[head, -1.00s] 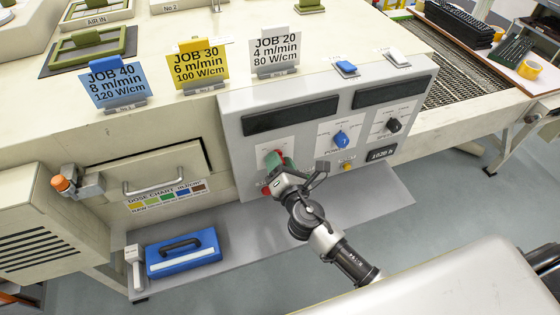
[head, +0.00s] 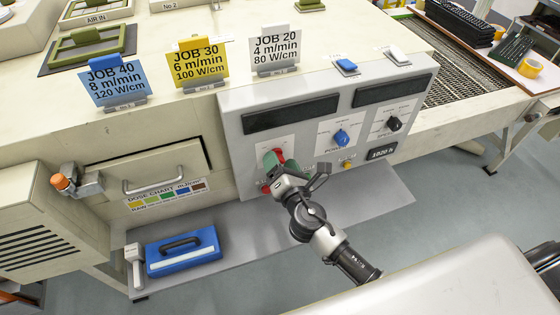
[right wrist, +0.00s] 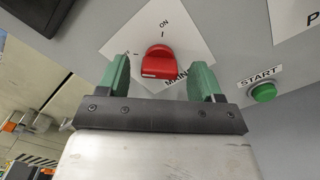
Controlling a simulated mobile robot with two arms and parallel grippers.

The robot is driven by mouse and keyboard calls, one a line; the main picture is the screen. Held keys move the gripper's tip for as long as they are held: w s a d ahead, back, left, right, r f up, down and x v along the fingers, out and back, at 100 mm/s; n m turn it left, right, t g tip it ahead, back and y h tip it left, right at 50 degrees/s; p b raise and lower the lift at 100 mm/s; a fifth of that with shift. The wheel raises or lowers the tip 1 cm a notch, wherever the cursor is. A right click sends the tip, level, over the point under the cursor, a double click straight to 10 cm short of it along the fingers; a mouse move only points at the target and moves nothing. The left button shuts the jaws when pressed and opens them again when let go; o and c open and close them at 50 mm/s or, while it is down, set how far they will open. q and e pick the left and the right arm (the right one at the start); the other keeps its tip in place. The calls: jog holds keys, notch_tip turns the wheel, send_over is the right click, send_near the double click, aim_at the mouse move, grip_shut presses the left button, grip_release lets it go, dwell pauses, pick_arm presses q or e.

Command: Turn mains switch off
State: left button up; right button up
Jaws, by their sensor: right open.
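The mains switch (right wrist: 158,62) is a red rotary knob on a white square plate, with ON printed above it and a MAINS label partly hidden. I cannot tell exactly which mark it points to. My right gripper (right wrist: 160,72) is open, with one green finger on each side of the knob; I cannot tell whether they touch it. In the head view my right gripper (head: 278,163) is at the left of the control panel (head: 232,122), hiding most of the plate. My left gripper is not in view.
A green START button (right wrist: 263,92) is right of the fingers.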

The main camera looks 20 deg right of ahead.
jog(key=s+b, duration=0.2)
jog(key=s, duration=0.8)
jog(key=shift+d, duration=0.15)
